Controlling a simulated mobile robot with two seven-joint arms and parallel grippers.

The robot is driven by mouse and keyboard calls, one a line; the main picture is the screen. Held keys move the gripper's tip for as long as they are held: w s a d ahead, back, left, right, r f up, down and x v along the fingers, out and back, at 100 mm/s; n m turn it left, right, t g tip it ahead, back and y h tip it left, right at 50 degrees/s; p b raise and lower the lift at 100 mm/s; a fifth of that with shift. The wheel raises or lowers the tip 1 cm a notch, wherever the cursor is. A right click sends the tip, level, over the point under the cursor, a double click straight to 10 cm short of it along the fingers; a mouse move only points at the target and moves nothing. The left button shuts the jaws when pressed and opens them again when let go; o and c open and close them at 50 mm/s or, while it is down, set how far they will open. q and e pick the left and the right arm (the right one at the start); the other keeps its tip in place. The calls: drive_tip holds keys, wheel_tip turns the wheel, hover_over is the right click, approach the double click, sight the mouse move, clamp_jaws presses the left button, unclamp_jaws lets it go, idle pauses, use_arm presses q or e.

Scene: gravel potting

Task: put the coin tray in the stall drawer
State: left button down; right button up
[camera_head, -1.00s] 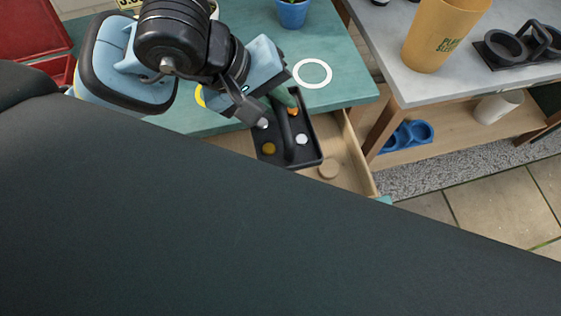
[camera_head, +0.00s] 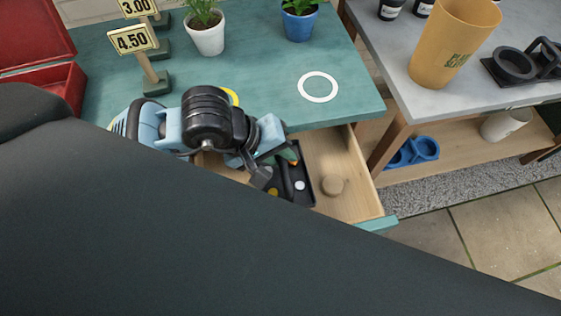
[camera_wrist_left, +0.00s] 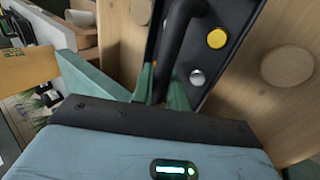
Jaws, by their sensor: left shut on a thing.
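The coin tray (camera_head: 305,200) is a black tray with a raised bar handle (camera_wrist_left: 176,35) and a few coins in it. My left gripper (camera_head: 285,160) is shut on the handle, its green fingertips (camera_wrist_left: 162,88) on either side of the bar. The stall drawer (camera_head: 352,205) is pulled out from under the teal table, and the tray is within its outline, left of a round wooden disc (camera_head: 333,186). I cannot tell whether the tray touches the drawer floor. My arm hides the tray's left part in the head view. My right gripper is not in view.
The teal tabletop (camera_head: 250,70) holds a white ring (camera_head: 318,87), a white pot (camera_head: 207,40), a blue pot (camera_head: 300,26), price signs (camera_head: 134,39) and a red box (camera_head: 38,85). A grey table (camera_head: 400,75) with a yellow cup (camera_head: 452,45) stands right.

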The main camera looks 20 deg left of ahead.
sight(280, 165)
use_arm(q)
drive_tip(key=shift+f, duration=2)
drive_tip(key=shift+f+b, duration=0.2)
drive_tip(key=shift+b, duration=0.1)
drive_tip(key=c, duration=1.4)
unclamp_jaws()
drive_tip(key=shift+r, duration=0.1)
